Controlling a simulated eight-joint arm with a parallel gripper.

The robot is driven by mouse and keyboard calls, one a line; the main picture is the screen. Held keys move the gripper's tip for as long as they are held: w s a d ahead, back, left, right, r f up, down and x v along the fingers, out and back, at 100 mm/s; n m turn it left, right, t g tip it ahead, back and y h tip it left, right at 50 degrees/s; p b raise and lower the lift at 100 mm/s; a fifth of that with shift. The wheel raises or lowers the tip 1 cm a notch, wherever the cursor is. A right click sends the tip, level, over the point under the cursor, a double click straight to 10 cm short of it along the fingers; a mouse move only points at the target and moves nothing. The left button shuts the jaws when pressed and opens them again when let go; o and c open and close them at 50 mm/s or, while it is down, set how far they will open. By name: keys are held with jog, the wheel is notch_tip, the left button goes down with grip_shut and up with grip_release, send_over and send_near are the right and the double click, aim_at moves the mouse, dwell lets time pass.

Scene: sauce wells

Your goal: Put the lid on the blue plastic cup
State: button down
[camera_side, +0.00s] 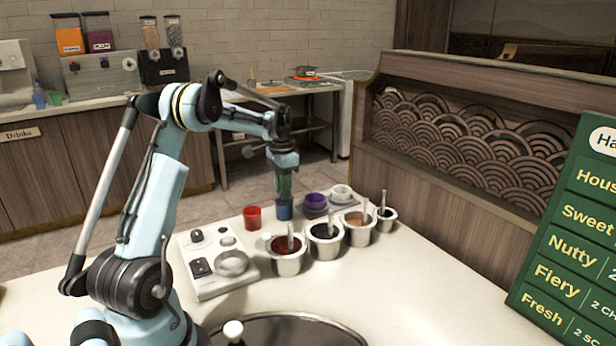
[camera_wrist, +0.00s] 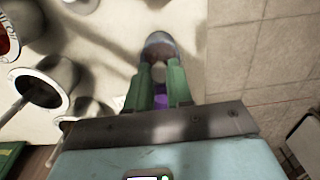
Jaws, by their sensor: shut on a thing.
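The blue plastic cup (camera_side: 284,210) is at the counter's far side, directly under my gripper (camera_side: 284,192). In the wrist view, the green fingers of my gripper (camera_wrist: 160,75) are closed in on a small pale rounded thing, which seems to be part of the lid (camera_wrist: 158,73). A greyish-blue round shape (camera_wrist: 160,46) shows just beyond the fingertips; I cannot tell lid from cup there. The lid's outline does not show in the side view, and whether it touches the cup's rim cannot be told.
A red cup (camera_side: 252,217) stands left of the blue cup. Several metal sauce pots (camera_side: 325,246) with handles stand in front. A grey panel (camera_side: 208,284) lies left.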

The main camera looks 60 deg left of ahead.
jog(key=c, duration=0.9)
grip_release()
jog(key=shift+c, duration=0.2)
jog(key=shift+o, duration=0.5)
jog(key=o, duration=0.4)
jog(key=shift+r, duration=0.15)
jog(key=shift+r, duration=3.35)
jog(key=shift+c, duration=0.5)
